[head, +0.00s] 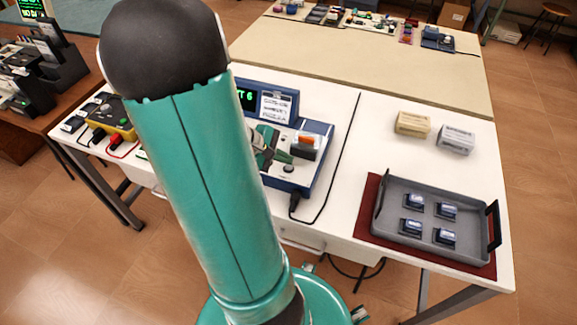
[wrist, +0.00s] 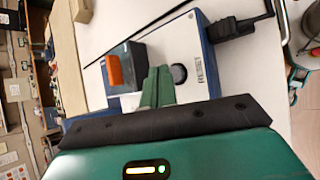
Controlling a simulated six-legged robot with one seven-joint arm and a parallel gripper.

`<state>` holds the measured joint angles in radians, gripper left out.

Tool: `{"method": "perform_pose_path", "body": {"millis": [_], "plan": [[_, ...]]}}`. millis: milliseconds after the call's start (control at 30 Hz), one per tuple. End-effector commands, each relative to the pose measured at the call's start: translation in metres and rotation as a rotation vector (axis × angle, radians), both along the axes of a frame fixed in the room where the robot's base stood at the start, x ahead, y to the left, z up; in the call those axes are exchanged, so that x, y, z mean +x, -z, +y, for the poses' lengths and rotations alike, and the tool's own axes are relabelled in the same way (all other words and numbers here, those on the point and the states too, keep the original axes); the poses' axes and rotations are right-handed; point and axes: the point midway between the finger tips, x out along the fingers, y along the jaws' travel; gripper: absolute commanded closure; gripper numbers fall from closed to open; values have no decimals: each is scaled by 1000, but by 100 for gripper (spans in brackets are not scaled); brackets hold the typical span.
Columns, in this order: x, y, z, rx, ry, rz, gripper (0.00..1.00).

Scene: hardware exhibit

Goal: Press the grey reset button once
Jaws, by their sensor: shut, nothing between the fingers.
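The reset button (wrist: 179,74) is a dark round button on the white top of a blue-sided device (wrist: 205,35), beside a printed RESET label (wrist: 198,68). My gripper (wrist: 158,72) is shut and empty, its green fingers together just left of the button in the wrist view. I cannot tell whether the fingertips touch the panel.
A black cable (head: 294,206) plugs into the device's front. A grey tray (head: 425,190) with several small modules lies on a red mat (head: 372,205) at right. Two small boxes (head: 413,123) stand behind it. A yellow meter (head: 112,118) is at left. The table's middle right is clear.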

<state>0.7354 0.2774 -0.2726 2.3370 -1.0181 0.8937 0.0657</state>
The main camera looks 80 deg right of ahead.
Motion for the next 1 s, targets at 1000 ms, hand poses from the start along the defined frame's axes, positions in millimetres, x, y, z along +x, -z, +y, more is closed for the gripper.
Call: {"method": "perform_pose_path", "body": {"millis": [1000], "plan": [[0, 9, 0, 0, 0, 0, 100]]}}
